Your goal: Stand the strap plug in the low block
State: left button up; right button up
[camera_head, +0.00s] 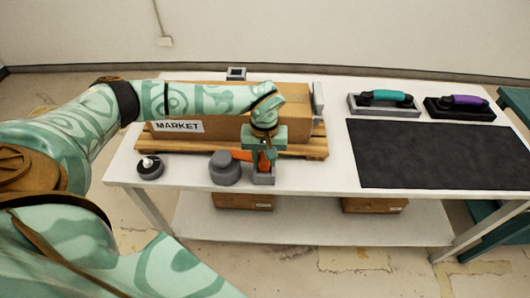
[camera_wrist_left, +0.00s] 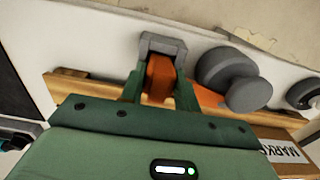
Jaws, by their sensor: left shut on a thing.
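My left gripper (camera_head: 264,163) is shut on the orange strap plug (camera_wrist_left: 160,78), its green fingers on either side. The plug is upright at the grey low block (camera_head: 264,179) near the table's front edge. In the left wrist view the low block (camera_wrist_left: 162,44) frames the plug's lower end, though I cannot tell how deep it sits. An orange strap (camera_wrist_left: 207,97) runs from the plug toward a round grey piece (camera_head: 225,170) beside the block. My right gripper is out of view.
A wooden pallet (camera_head: 315,148) bears a cardboard box (camera_head: 221,128) just behind. A small dark round piece with a white top (camera_head: 149,167) stands left. A second grey block (camera_head: 236,73) is behind the box. A black mat (camera_head: 440,155) and teal (camera_head: 386,96) and purple (camera_head: 462,100) handled pieces lie right.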

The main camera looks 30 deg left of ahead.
aim_at(264, 157)
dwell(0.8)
pick_arm(q)
jog(key=shift+p, duration=0.5)
dwell(0.4)
jog(key=shift+f+b, duration=0.35)
jog(key=shift+f, duration=0.35)
jog(key=o, duration=0.7)
notch_tip(264, 157, up, 11)
jog(key=p, duration=0.9)
jog(key=shift+r, duration=0.1)
